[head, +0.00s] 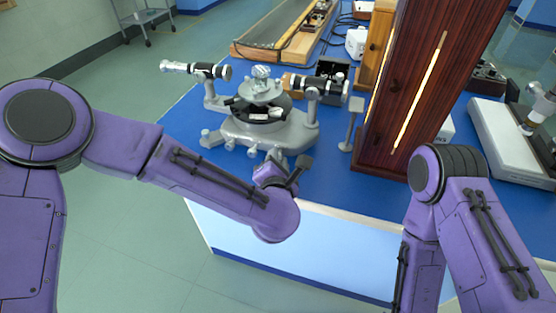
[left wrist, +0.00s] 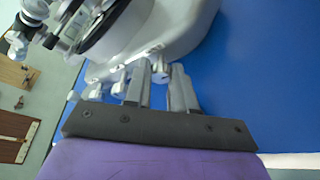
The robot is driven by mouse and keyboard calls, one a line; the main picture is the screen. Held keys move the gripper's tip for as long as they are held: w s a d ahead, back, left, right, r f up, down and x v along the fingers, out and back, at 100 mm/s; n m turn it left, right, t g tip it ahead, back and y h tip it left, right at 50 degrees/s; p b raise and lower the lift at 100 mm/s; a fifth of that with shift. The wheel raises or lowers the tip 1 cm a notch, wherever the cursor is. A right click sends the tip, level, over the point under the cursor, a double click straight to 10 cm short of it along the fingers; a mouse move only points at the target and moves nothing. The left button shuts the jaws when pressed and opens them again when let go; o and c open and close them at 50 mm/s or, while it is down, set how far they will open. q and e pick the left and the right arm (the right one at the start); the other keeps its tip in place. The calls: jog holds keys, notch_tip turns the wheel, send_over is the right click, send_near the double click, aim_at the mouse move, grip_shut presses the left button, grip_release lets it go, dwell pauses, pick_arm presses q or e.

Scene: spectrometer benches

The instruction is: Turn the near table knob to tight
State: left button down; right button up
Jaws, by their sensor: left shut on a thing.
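The grey spectrometer (head: 240,130) stands on the blue bench top, with a round black table and small knobs along its near edge. My left gripper (head: 278,158) is at the near edge of its base, low over the bench. In the left wrist view the two grey fingers (left wrist: 159,72) are shut on a small silver knob (left wrist: 158,66) on the near side of the base. The fingers and my wrist hide most of this knob in the head view. My right arm shows at the right, but its gripper is out of view.
A tall dark wooden case (head: 412,100) with a lit slit stands right of the spectrometer, beside a small grey stand (head: 350,130). A white instrument (head: 500,135) sits at far right. A wooden tray (head: 270,35) lies behind. The blue bench is bare around the near edge.

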pick_arm(q)
jog(key=c, duration=1.2)
grip_release()
jog(key=shift+s, duration=0.1)
jog(key=v, duration=1)
jog(key=shift+s+r+b, duration=0.1)
jog(key=shift+s+b, duration=0.15)
jog(key=shift+b, duration=0.15)
